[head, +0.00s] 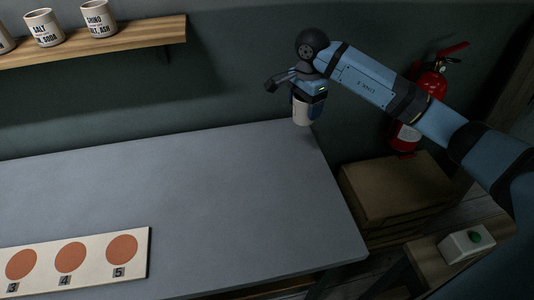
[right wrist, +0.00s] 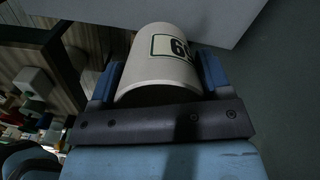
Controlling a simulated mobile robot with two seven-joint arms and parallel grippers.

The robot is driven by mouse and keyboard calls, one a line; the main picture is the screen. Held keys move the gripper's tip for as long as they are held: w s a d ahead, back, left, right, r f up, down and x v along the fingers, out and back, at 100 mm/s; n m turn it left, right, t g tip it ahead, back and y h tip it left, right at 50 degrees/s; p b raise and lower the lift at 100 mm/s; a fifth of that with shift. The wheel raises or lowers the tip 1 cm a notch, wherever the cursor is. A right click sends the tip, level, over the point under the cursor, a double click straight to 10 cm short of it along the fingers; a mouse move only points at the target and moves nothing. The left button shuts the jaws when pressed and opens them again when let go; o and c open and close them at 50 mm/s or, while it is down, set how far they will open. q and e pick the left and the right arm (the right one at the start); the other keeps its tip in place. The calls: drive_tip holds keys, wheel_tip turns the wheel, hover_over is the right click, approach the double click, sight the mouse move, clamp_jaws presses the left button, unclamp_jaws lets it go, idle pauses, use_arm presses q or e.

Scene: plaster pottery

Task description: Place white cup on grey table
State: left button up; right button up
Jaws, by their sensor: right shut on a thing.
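The white cup (head: 300,113) is held in my right gripper (head: 306,94) at the far right corner of the grey table (head: 200,200). In the right wrist view the cup (right wrist: 156,72) sits between the two blue fingers, with a green-framed dark number on its side. The right gripper is shut on it. The cup's lower end overlaps the table corner in the head view; I cannot tell whether it touches the tabletop. The grey table also shows behind the cup in the right wrist view (right wrist: 205,18). My left gripper is not in view.
A pale board (head: 139,270) with numbered orange circles lies at the table's front left. A wooden shelf (head: 130,35) with several labelled cups is on the wall. A red fire extinguisher (head: 432,82) and stacked boards (head: 395,185) are right of the table. The tabletop's middle is clear.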

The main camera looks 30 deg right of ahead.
wheel_tip(320, 180, down, 20)
drive_tip(key=shift+r+p, duration=0.15)
drive_tip(key=shift+p, duration=0.75)
drive_tip(key=o, duration=1.1)
wheel_tip(320, 180, up, 12)
drive_tip(key=shift+b, duration=0.5)
